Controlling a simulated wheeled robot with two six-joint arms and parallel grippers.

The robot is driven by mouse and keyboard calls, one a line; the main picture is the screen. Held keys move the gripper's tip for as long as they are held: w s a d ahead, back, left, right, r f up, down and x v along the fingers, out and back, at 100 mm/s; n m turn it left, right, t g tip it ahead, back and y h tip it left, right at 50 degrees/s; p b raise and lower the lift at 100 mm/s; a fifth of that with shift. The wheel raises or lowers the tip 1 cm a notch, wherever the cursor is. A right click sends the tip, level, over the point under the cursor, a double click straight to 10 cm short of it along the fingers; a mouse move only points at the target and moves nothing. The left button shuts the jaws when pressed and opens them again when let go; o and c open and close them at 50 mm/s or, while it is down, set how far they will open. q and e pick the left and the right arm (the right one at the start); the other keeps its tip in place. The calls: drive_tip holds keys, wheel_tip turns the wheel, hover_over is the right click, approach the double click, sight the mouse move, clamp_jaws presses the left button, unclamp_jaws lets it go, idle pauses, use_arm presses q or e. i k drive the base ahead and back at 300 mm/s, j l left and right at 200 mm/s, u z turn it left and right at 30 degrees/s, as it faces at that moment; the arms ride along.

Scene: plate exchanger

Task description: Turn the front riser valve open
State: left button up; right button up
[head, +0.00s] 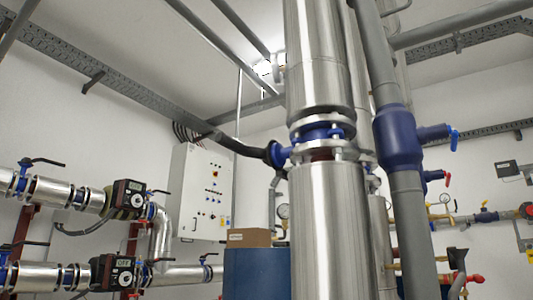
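The large front riser (327,225) is a shiny metal-clad vertical pipe in the middle of the head view. A blue valve (321,133) sits between pale flanges on it. A blue stem (283,154) sticks out of the valve to the left. A long dark lever (240,148) runs from the stem to the left and slightly up, across the riser's line rather than along it. Nothing touches the lever. Neither of my grippers shows in this view.
A grey pipe with a dark blue fitting (397,140) stands close at the right of the riser. A grey control cabinet (203,192) hangs behind the lever. A cardboard box (249,238) sits on a blue tank (257,274). Pumps and pipes (128,199) fill the left.

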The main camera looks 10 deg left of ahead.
sight(222, 138)
drive_tip(key=i+j+z, duration=0.1)
drive_tip(key=j+z, duration=0.65)
drive_tip(key=j, duration=0.2)
drive_tip(key=j+z, duration=0.8)
drive_tip(key=j, duration=0.15)
drive_tip(key=k, duration=0.05)
